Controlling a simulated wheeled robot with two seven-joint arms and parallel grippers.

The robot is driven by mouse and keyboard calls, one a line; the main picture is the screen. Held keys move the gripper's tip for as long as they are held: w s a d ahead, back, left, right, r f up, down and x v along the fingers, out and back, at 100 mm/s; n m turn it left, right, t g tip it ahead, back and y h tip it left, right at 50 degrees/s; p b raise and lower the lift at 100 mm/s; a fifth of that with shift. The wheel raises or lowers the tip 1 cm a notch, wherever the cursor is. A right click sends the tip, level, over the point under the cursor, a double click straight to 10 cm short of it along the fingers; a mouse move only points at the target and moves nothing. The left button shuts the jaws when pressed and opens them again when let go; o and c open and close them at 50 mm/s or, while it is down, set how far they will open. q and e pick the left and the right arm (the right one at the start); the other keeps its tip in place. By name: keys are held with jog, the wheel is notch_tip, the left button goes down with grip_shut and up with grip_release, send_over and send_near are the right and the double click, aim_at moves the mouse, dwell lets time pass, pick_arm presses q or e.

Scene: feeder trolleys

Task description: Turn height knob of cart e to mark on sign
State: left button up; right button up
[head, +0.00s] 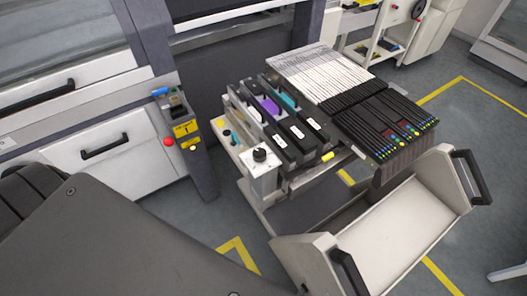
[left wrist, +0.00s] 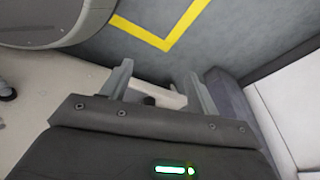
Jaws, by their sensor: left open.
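A black round knob (head: 260,155) sits on a white panel at the front left corner of the feeder cart (head: 262,186) in the head view. I cannot read a letter on the cart or a mark beside the knob. A small yellow sign (head: 187,128) is on the grey post left of the cart; its print is too small to read. My left gripper (left wrist: 157,92) is open and empty in the left wrist view, over the floor. A small dark piece and a pale piece show between its fingers, unclear. My right gripper is not in view.
The cart carries black feeders (head: 385,120) and a pale tray-like part with black handles (head: 472,177) at its front. A red button (head: 169,141) is on the post. Yellow floor lines (head: 238,247) run around the cart. My dark arm covers the lower left.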

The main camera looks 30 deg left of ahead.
aim_at(260, 152)
pick_arm(q)
jog(key=w+a+r+t+b, duration=0.15)
jog(key=w+a+r, duration=0.25)
jog(key=w, duration=0.4)
jog(key=w+a+r+t, duration=0.3)
jog(key=w+a, duration=0.2)
jog(key=w, duration=0.4)
jog(key=w+r+m+t+h+b, duration=0.2)
jog(key=w+r+t+h, duration=0.1)
jog(key=w+r, duration=0.65)
jog(key=w+r+m+t+h+b, duration=0.1)
jog(key=w+r+m+t+h, duration=0.15)
jog(key=w+r, duration=0.65)
jog(key=s+d+r+m+g+h+b, duration=0.1)
jog(key=s+d+r+m+g+h, duration=0.2)
jog(key=r, duration=0.5)
jog(key=s+d+r+m+h+b, duration=0.1)
jog(key=s+d+r+h, duration=0.1)
jog(key=d+r+h, duration=0.35)
jog(key=s+d+r+m+g+h+b, duration=0.1)
jog(key=s+r+m+g+h, duration=0.1)
jog(key=r, duration=0.8)
jog(key=p+x, duration=0.2)
jog(key=x, duration=0.7)
jog(key=shift+w+d+f, duration=0.1)
jog(key=shift+w+d, duration=0.05)
jog(key=shift+d, duration=0.15)
jog(key=shift+w+d+f+p, duration=0.1)
jog(key=shift+w+d+p, duration=0.05)
jog(key=shift+d+p, duration=0.2)
